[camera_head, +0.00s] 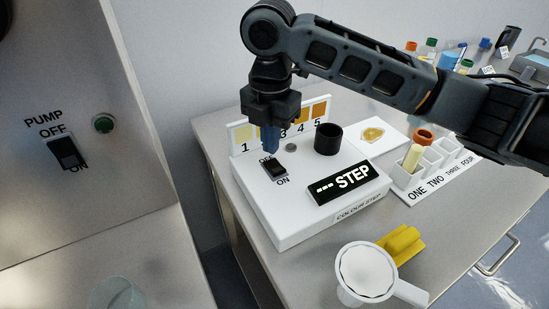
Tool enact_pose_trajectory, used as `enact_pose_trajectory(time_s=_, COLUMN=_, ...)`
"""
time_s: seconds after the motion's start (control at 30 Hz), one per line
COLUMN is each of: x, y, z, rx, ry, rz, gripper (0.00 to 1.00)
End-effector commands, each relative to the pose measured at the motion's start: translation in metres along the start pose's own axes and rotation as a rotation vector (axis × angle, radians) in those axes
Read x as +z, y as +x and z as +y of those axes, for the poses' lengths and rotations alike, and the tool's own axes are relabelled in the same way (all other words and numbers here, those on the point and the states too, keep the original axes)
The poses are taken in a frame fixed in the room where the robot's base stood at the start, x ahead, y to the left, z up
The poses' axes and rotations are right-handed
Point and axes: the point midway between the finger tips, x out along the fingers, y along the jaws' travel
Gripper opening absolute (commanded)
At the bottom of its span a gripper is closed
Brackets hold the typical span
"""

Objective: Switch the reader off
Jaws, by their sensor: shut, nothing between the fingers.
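The reader is a white box marked COLOUR STEP (290,215) on the metal bench. Its black rocker switch (276,172) sits on the top left, with OFF printed above it and ON below. The reader's dark display (345,182) is lit and reads "--- STEP". My gripper (270,150) is shut and empty, pointing down just above and behind the switch near the OFF label. The blue fingertips partly cover that label. I cannot tell whether they touch the switch.
A black round well (328,139) and a row of numbered colour swatches (238,136) stand beside my gripper. A white rack (435,165) is at right. A white cup (366,272) with a handle and a yellow block (401,244) are in front. The pump switch (67,153) is on the left panel.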

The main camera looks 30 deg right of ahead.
Motion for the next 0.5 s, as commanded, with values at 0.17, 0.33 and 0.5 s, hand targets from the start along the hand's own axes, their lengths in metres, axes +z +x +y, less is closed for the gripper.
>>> enact_pose_trajectory(time_s=0.17, x=0.000, y=-0.017, z=0.000, rx=0.001, ry=0.000, rz=0.000, gripper=0.00)
enact_pose_trajectory(time_s=0.33, x=0.000, y=-0.029, z=0.000, rx=-0.001, ry=0.000, rz=0.000, gripper=0.00)
enact_pose_trajectory(time_s=0.5, x=0.000, y=-0.040, z=0.000, rx=0.000, ry=0.000, rz=0.000, gripper=0.00)
